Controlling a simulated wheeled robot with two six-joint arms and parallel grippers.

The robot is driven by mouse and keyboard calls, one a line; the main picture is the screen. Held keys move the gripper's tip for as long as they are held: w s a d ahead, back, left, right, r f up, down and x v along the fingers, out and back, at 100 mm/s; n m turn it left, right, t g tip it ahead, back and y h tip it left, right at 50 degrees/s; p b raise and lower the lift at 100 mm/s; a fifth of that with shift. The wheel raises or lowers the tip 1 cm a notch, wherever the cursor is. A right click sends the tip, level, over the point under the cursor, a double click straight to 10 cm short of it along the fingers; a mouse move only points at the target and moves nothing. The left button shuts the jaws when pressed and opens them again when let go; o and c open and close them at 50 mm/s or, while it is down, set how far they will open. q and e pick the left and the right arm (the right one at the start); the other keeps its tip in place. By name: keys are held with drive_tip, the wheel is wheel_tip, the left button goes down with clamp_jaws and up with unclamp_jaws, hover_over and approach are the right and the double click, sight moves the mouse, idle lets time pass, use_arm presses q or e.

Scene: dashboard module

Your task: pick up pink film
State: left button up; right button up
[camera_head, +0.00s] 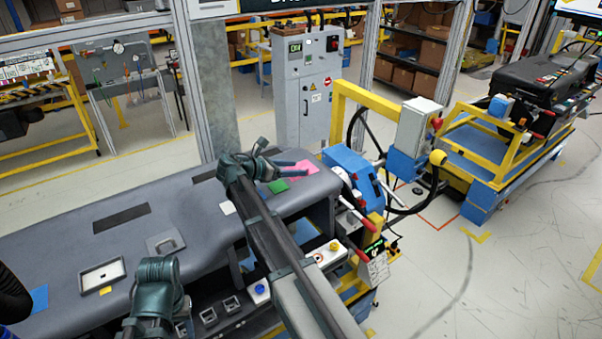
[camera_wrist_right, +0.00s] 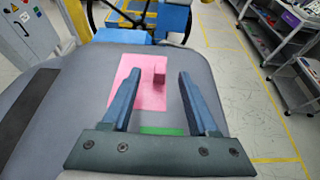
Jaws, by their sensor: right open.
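The pink film (camera_head: 303,170) lies on the right end of the grey dashboard (camera_head: 60,240). In the right wrist view the pink film (camera_wrist_right: 128,88) is a flat sheet with a small raised pink tab (camera_wrist_right: 160,72). My right gripper (camera_head: 298,167) is open and empty above the film. Its fingers (camera_wrist_right: 161,73) flank the tab in that view, and the left finger covers part of the sheet. I cannot tell the exact height of the fingers above it. A teal joint of my left arm shows at the lower left of the head view, but no left fingers are visible.
A green film (camera_head: 278,186) lies beside the pink one, below it in the picture. A blue film (camera_head: 39,298) lies at the far left. A blue and yellow fixture (camera_head: 350,172) stands just beyond the dashboard's right end. The dashboard's middle top is mostly bare.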

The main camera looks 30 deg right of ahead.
sight(304, 168)
drive_tip(key=b+x, duration=0.1)
drive_tip(key=x, duration=0.2)
drive_tip(key=shift+d+f, duration=0.15)
clamp_jaws()
